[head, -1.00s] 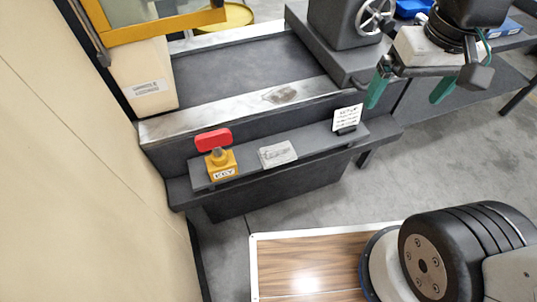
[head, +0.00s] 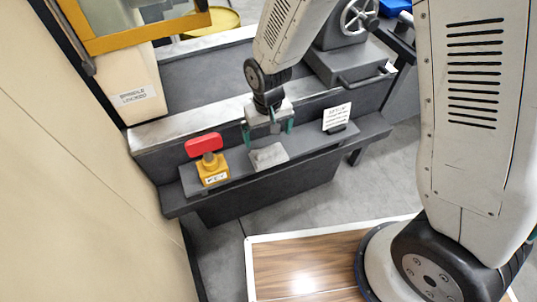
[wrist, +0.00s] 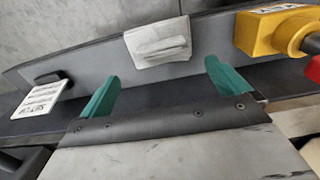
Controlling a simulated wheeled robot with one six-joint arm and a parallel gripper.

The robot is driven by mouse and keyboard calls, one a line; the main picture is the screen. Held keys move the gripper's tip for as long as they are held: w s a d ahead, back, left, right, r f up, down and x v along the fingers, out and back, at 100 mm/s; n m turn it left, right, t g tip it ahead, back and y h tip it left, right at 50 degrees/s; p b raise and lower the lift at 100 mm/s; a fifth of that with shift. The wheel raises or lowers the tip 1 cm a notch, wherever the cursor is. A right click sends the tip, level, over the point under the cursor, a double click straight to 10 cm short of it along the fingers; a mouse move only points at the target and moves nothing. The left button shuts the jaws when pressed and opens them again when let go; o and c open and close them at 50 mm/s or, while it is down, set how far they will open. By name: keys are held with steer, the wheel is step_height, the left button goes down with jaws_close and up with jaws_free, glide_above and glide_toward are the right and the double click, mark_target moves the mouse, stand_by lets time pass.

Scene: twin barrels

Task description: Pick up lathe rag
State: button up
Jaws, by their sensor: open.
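The lathe rag (head: 268,156) is a small folded light-grey cloth lying on the dark narrow shelf at the front of the lathe. In the wrist view the rag (wrist: 158,42) is at the top middle, beyond the fingertips. My gripper (head: 268,134) is above the shelf just behind and over the rag. Its green fingers are apart, with nothing between them. In the wrist view my gripper (wrist: 162,85) is open, and the rag lies ahead of the gap, not inside it.
A yellow block with a red handle (head: 209,160) stands on the shelf left of the rag. A small printed white card (head: 337,117) stands on the shelf to the right. The grey shelf (head: 310,145) is bare between card and rag. The lathe bed (head: 190,120) rises behind.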

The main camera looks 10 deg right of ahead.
mark_target(269, 149)
steer(key=f, duration=0.7)
steer(key=shift+s+f, duration=0.2)
steer(key=shift+s, duration=0.2)
steer(key=c, duration=0.6)
